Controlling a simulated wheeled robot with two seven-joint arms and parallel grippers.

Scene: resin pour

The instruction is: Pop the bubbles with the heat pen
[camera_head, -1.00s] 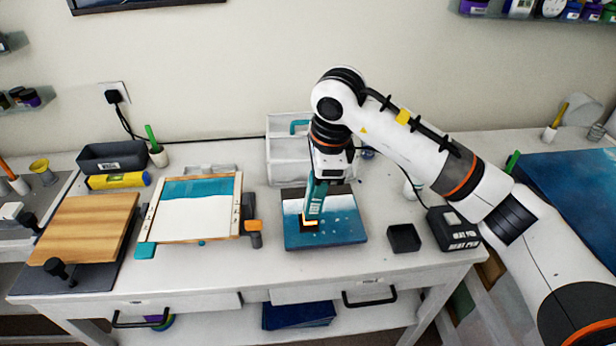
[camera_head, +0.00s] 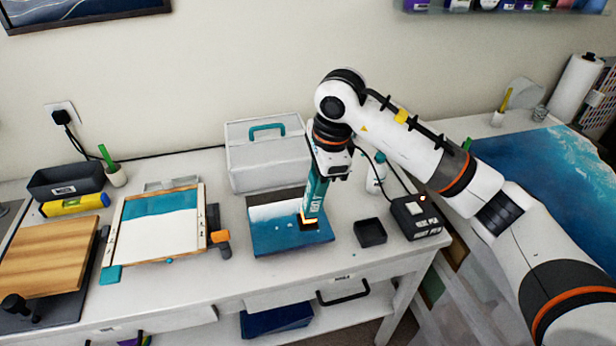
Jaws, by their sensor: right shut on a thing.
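The teal heat pen (camera_head: 315,196) is held upright in my right gripper (camera_head: 322,172), which is shut on it. The pen's tip glows orange over the right part of a blue and white resin panel (camera_head: 272,238) on the table. I cannot tell whether the tip touches the surface. Individual bubbles are too small to make out clearly. The black heat pen base (camera_head: 415,216) stands right of the panel with a small red light on it. My left gripper is not in view.
A small black tray (camera_head: 370,233) sits between panel and base. A white box with a teal handle (camera_head: 262,160) stands behind the panel. A clamped frame (camera_head: 160,226) and a wooden board (camera_head: 45,258) lie left. A white bottle (camera_head: 376,177) stands behind the base.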

